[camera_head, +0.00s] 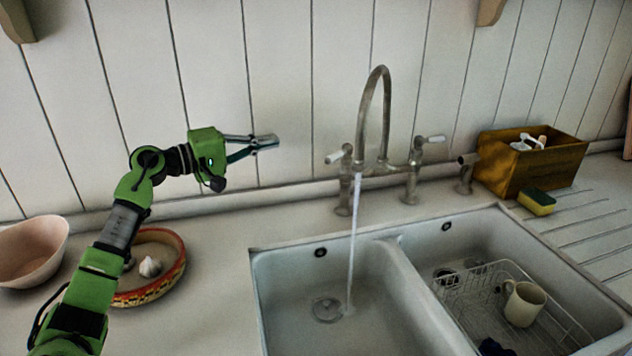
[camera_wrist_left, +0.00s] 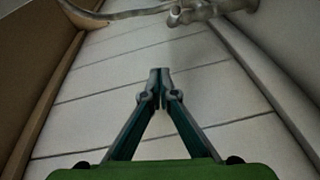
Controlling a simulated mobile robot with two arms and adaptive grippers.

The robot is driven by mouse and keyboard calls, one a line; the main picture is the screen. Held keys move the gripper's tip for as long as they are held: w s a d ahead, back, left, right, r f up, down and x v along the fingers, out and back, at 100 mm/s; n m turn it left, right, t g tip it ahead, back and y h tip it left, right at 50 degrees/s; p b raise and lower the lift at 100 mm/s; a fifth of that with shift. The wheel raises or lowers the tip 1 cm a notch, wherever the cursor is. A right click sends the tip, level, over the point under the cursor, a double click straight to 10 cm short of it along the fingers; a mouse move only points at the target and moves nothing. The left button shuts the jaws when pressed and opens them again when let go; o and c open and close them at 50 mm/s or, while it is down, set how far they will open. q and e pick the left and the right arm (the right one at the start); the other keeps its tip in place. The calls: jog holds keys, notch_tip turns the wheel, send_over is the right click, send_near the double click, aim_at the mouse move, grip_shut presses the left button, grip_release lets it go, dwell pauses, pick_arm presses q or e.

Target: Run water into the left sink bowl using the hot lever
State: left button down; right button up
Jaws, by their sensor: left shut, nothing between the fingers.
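The bridge tap (camera_head: 374,120) stands behind the sink with its curved spout over the left bowl (camera_head: 285,285). A stream of water (camera_head: 353,245) runs from the spout into the left bowl near its drain. The left lever (camera_head: 340,156) has a white handle that points left. The right lever (camera_head: 430,139) has a white handle that points right. My left gripper (camera_head: 270,141) is shut and empty, to the left of the left lever and apart from it. In the left wrist view its closed fingertips (camera_wrist_left: 159,73) point toward part of the tap (camera_wrist_left: 205,12). My right gripper is not in view.
The right bowl (camera_head: 480,245) holds a wire rack (camera_head: 560,325) with a cream mug (camera_head: 523,303). A wooden box (camera_head: 530,165) and a sponge (camera_head: 537,202) sit behind it at right. A patterned dish (camera_head: 170,280) with garlic and a pale pink bowl (camera_head: 32,250) stand at left.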

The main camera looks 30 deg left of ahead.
aim_at(340, 155)
pick_arm(q)
jog(key=w+d+f+p, duration=0.5)
jog(key=w+d, duration=0.2)
jog(key=w, duration=0.1)
jog(key=shift+w+d, duration=0.35)
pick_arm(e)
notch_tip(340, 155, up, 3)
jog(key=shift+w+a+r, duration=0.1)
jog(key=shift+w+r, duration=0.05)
pick_arm(q)
jog(key=shift+d, duration=0.15)
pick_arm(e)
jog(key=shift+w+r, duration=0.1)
